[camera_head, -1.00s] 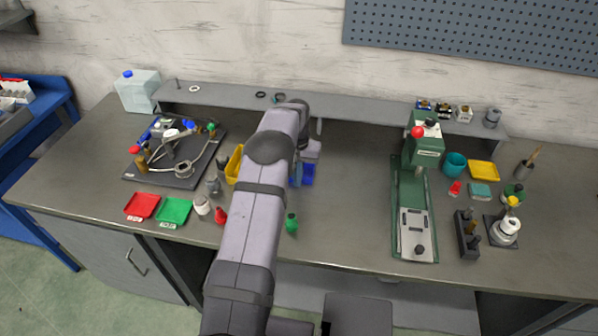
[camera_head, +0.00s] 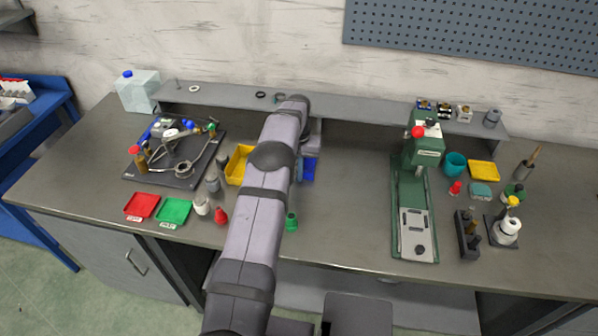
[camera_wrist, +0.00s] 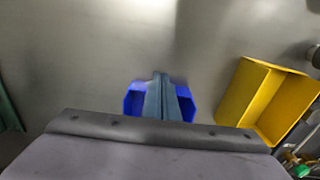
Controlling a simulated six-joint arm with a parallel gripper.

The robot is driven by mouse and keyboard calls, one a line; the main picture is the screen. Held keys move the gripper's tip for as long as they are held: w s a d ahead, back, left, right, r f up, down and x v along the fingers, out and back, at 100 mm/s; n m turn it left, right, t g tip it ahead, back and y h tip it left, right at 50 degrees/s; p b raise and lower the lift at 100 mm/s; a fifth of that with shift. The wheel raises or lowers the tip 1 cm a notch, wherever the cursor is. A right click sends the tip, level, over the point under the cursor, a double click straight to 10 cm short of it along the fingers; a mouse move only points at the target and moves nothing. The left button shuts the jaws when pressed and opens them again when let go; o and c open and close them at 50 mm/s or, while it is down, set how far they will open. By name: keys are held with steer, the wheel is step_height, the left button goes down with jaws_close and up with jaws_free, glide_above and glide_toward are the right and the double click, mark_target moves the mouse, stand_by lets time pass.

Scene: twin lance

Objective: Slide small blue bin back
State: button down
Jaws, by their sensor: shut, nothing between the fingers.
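The small blue bin (camera_head: 309,169) stands on the bench just right of my arm in the head view, partly hidden by it. In the wrist view the blue bin (camera_wrist: 134,101) shows on both sides of my gripper (camera_wrist: 161,76), which covers its middle. The gripper's fingers are together and hold nothing. They are at or in the bin; I cannot tell whether they touch a wall. In the head view my arm hides most of the gripper.
A yellow bin (camera_head: 237,165) stands close beside, left of my arm. A raised grey shelf (camera_head: 355,124) runs along the back. A green bottle (camera_head: 291,222) stands nearer the front. The bench between the blue bin and the green press (camera_head: 411,205) is clear.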

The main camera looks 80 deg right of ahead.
steer(key=shift+d, duration=0.75)
steer(key=shift+d, duration=0.1)
steer(key=shift+w+d+h+b, duration=0.15)
steer(key=shift+d+h+b, duration=0.55)
steer(key=shift+d+b, duration=0.25)
steer(key=shift+d+f+b, duration=0.1)
steer(key=shift+d+b, duration=0.15)
steer(key=shift+b, duration=0.25)
steer(key=shift+d+h+b, duration=0.7)
steer(key=shift+b, duration=0.15)
steer(key=shift+d+r+p, duration=0.2)
steer(key=shift+p, duration=0.15)
